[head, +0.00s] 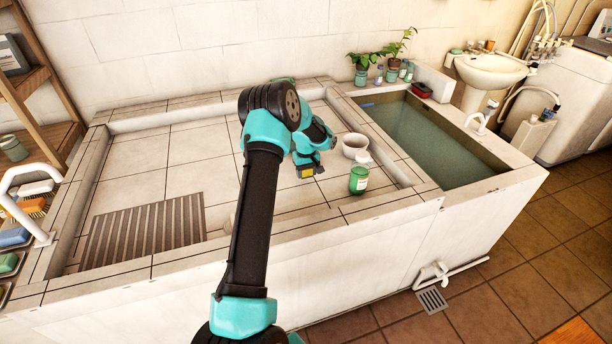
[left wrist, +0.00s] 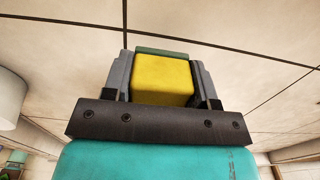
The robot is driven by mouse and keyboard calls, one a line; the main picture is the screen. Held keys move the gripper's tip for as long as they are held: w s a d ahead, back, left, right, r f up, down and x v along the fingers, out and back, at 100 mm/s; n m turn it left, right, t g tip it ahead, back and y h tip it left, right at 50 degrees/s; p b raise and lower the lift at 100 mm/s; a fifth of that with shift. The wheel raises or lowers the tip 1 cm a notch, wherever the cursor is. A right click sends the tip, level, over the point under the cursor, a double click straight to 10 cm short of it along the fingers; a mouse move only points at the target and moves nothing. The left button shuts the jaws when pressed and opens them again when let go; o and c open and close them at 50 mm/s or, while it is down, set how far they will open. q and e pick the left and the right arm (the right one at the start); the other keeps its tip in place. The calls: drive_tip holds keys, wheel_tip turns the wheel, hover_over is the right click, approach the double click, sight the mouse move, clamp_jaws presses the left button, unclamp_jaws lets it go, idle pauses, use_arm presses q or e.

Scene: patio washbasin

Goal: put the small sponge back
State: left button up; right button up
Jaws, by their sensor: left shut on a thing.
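The small sponge is yellow with a green layer. In the left wrist view the yellow sponge (left wrist: 162,80) sits between the two grey fingers of my left gripper (left wrist: 163,70), with its green side at the far edge. In the head view my left gripper (head: 307,167) is shut on it, over the tiled basin floor (head: 190,150). The sponge (head: 306,173) shows there as a small yellow patch. I cannot tell whether it touches the tiles. My right gripper is not in view.
A ribbed panel (head: 144,229) lies at the basin's front left. A water tank (head: 425,140) lies to the right. A blue block (head: 13,237) and brush (head: 26,208) are at far left.

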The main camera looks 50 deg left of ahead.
sight(306, 180)
use_arm(q)
drive_tip(key=shift+w+a+f, duration=0.1)
drive_tip(key=shift+w+a, duration=0.45)
drive_tip(key=shift+a, duration=0.15)
drive_tip(key=shift+w, duration=0.1)
drive_tip(key=shift+a+f, duration=0.15)
drive_tip(key=shift+f, duration=1.6)
drive_tip(key=shift+f, duration=0.1)
drive_tip(key=o, duration=1)
drive_tip(key=shift+c, duration=0.2)
wheel_tip(306, 180, up, 12)
